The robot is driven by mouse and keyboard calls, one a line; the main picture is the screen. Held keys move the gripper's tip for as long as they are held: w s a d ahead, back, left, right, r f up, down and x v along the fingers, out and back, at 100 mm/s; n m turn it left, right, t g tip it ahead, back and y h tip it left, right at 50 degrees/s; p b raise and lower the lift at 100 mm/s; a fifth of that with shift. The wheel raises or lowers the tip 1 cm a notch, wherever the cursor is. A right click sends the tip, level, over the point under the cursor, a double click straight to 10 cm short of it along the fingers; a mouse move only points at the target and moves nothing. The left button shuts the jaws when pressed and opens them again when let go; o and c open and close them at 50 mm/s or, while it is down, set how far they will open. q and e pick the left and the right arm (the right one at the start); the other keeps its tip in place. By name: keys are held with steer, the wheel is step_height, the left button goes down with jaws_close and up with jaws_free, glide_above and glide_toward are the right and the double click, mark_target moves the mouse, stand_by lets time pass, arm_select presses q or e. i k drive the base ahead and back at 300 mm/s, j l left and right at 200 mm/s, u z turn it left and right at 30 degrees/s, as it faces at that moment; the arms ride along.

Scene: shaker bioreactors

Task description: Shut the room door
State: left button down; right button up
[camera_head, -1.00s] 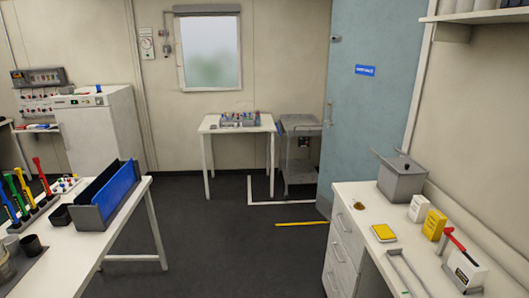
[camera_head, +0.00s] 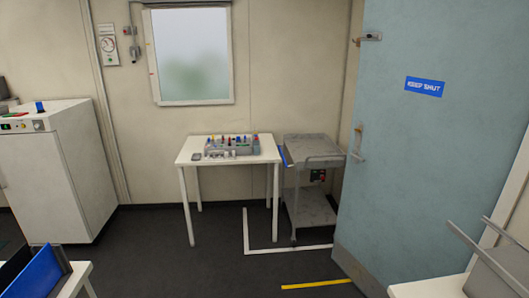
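The room door (camera_head: 430,150) is a tall light-blue panel on the right of the head view. It stands ajar, swung into the room at an angle, with a blue "KEEP SHUT" sign (camera_head: 424,86) on its face. A metal pull handle (camera_head: 358,143) is near its left edge, and a small metal fitting (camera_head: 369,37) sits above it near the top. The door's lower right part is hidden behind the bench and a grey box. Neither of my grippers shows in the view.
A grey trolley (camera_head: 313,153) stands just left of the door, beside a white table (camera_head: 183,152) holding a rack. White (camera_head: 290,249) and yellow (camera_head: 318,284) lines mark the dark floor. A grey box (camera_head: 497,266) on the right bench is near the door. The middle floor is clear.

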mark_target(441, 108)
steer(key=i+j, duration=0.1)
steer(key=i, duration=2.05)
steer(key=i+l+z, duration=0.25)
steer(key=i, duration=0.25)
steer(key=i+l+z, duration=0.1)
steer(key=i+z, duration=0.2)
steer(key=i, duration=0.2)
steer(key=i+l+z, duration=0.3)
steer(key=l, duration=0.15)
steer(key=i+l+z, duration=0.35)
steer(key=k+l, duration=0.1)
